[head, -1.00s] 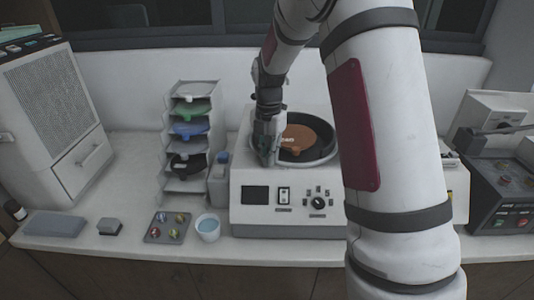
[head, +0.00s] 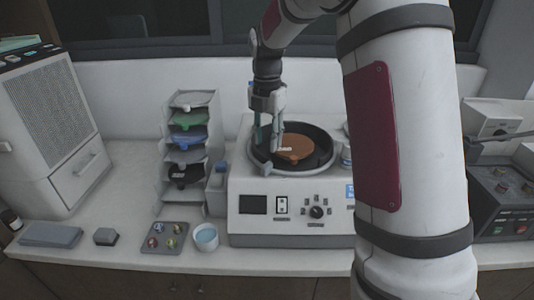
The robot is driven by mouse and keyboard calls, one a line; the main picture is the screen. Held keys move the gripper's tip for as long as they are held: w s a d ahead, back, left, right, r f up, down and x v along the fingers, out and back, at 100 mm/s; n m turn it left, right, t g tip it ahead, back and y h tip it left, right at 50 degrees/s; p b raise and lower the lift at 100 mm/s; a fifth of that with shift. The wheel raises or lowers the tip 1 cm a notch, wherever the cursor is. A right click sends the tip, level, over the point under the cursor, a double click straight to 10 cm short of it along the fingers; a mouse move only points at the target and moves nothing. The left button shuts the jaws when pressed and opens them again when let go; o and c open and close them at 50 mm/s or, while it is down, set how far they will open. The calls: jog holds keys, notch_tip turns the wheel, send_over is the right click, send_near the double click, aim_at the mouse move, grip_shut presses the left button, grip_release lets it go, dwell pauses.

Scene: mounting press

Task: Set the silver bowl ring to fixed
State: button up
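The machine (head: 290,221) stands on the counter with a round dark bowl (head: 328,158) set in its top. A grey ring edge with a small tab (head: 262,166) shows at the bowl's front left; the rest of the ring is hard to make out. My gripper (head: 268,147) points down over the left part of the bowl, beside the disc. Its fingers look apart, with nothing seen between them. Whether a fingertip touches the ring or disc I cannot tell.
A rack of coloured discs (head: 190,140) stands left of the machine. A white cup (head: 206,236) and a tray of several small samples (head: 166,237) are in front of it. My arm hides the machine's right side. A dark control box (head: 503,195) stands at the right.

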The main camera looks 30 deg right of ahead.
jog(key=shift+r, duration=1.65)
